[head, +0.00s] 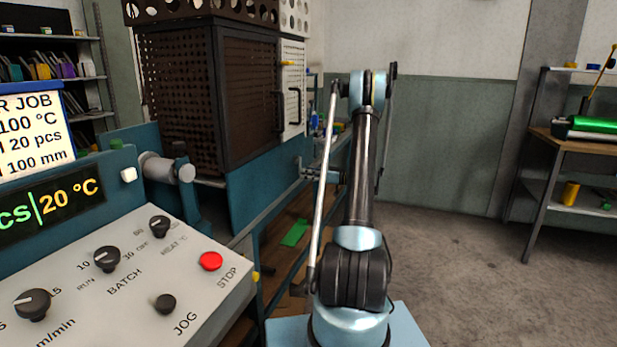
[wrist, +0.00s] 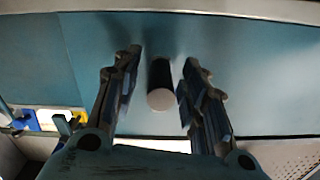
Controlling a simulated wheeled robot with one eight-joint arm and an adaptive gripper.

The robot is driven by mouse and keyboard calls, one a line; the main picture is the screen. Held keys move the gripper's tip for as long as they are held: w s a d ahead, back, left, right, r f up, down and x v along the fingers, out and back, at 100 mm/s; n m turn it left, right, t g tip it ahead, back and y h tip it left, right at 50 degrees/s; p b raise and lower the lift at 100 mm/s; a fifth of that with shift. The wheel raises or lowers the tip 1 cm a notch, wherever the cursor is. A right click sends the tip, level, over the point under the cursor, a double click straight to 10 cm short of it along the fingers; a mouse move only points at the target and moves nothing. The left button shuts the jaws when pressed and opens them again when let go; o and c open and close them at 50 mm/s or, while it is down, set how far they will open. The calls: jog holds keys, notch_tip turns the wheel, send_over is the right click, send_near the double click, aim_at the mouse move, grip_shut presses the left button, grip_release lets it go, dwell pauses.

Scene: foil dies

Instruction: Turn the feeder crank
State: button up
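In the wrist view, a short dark cylinder with a pale round end (wrist: 161,82), which looks like the crank's handle, stands out from a blue-green panel (wrist: 250,70). My gripper (wrist: 161,60) is open, with one finger on each side of this handle. A narrow gap shows on both sides, so the fingers do not appear closed on it. The rest of the crank is hidden or cannot be made out. In the head view my arm rises in front of the machine, and my gripper cannot be clearly made out there.
A control panel (head: 135,285) with knobs and a red stop button (head: 210,261) is at lower left. A dark perforated cabinet (head: 180,95) stands on the blue machine behind it. A workbench (head: 560,145) is at far right. The floor (head: 460,270) between is clear.

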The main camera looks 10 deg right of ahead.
grip_shut()
